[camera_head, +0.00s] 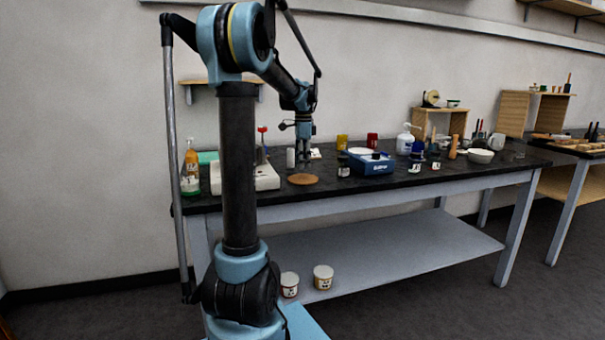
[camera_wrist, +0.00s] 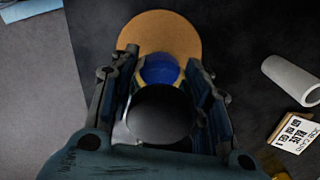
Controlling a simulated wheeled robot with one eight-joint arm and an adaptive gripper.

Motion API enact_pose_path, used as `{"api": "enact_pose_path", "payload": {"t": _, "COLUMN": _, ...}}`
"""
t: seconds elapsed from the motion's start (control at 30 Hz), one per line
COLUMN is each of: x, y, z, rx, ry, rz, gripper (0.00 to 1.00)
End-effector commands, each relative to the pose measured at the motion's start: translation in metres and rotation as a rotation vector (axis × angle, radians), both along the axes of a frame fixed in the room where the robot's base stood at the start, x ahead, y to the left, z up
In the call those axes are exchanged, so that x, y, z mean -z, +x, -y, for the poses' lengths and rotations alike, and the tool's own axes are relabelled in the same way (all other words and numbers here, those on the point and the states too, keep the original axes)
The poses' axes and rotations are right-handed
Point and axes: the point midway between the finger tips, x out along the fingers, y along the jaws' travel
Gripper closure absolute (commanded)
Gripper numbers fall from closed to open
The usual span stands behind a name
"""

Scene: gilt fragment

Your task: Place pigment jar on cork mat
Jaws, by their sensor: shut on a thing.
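The cork mat (camera_head: 303,179) is a round brown disc on the dark worktop; it also shows in the wrist view (camera_wrist: 160,22). My gripper (camera_head: 303,160) is above the mat, pointing down. In the wrist view my gripper (camera_wrist: 160,90) is shut on the pigment jar (camera_wrist: 160,115), with a dark round top and a blue part (camera_wrist: 160,69) beyond it. The jar overlaps the near part of the mat in that view. Its underside is hidden, so I cannot tell whether it touches the mat. In the head view the jar is too small to make out.
A pale boxy device (camera_head: 262,180) stands left of the mat. A white cylinder (camera_wrist: 288,78) and a labelled box (camera_wrist: 292,132) are to the right in the wrist view. A blue box (camera_head: 370,164) stands right of the mat, with bottles and jars beyond.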

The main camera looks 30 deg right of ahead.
Motion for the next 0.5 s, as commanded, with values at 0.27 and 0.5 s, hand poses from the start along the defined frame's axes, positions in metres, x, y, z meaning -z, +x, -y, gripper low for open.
{"api": "enact_pose_path", "payload": {"t": 0.27, "x": 0.027, "y": 0.0, "z": 0.0, "rx": 0.001, "ry": 0.0, "rz": 0.0, "gripper": 0.84}}
{"api": "enact_pose_path", "payload": {"t": 0.5, "x": 0.043, "y": 0.0, "z": 0.0, "rx": 0.001, "ry": 0.0, "rz": 0.0, "gripper": 0.84}}
